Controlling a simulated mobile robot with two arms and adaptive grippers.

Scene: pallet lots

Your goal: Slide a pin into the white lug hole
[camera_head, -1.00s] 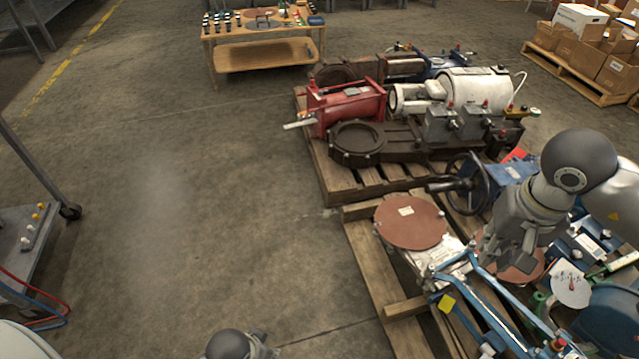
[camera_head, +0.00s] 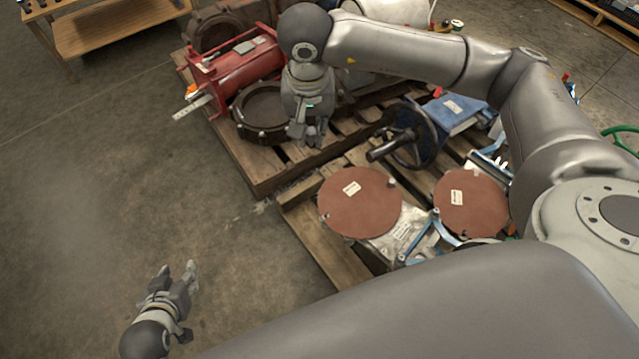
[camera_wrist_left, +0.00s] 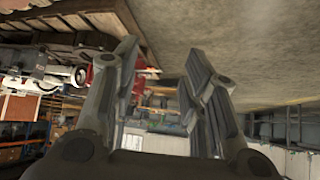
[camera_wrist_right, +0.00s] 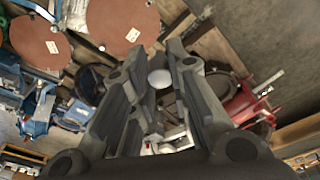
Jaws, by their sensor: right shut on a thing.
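My right gripper (camera_head: 308,138) hangs over the pallets, near the dark ring-shaped casting. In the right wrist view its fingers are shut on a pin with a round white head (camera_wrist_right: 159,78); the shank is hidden. My left gripper (camera_head: 178,272) is low at the bottom left over bare floor. Its fingers are apart and empty in the left wrist view (camera_wrist_left: 165,70). A pale flat lug (camera_head: 191,107) sticks out from the left end of the red cylinder (camera_head: 238,68). I cannot make out which lug hole is the white one.
Two round brown discs with white labels (camera_head: 358,203) (camera_head: 472,204) lie on the near pallet. A black handwheel (camera_head: 412,135) with a shaft stands behind them. A wooden table (camera_head: 110,28) is at the upper left. The floor at left is clear.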

